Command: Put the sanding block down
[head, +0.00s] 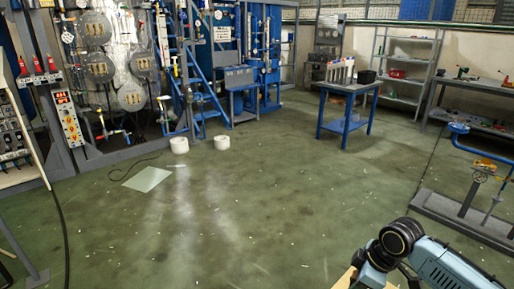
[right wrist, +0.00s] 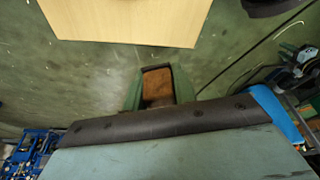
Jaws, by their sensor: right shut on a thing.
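The sanding block (right wrist: 158,80) looks like a small brown block in the right wrist view. It sits between the green fingers of my right gripper (right wrist: 158,88), which is shut on it. A pale wooden surface (right wrist: 125,22) lies just beyond the fingertips in that view, with a visible gap of floor between; I cannot tell the height difference. In the head view my right arm comes in at the lower right, beside a pale wooden corner (head: 345,279) at the bottom edge. The gripper and block are hidden there. My left gripper is not in view.
Open green floor (head: 230,220) fills the middle. A blue table (head: 347,87) stands at the back, with shelves (head: 408,65) behind it. White buckets (head: 221,143) and a pale sheet (head: 147,179) are on the floor.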

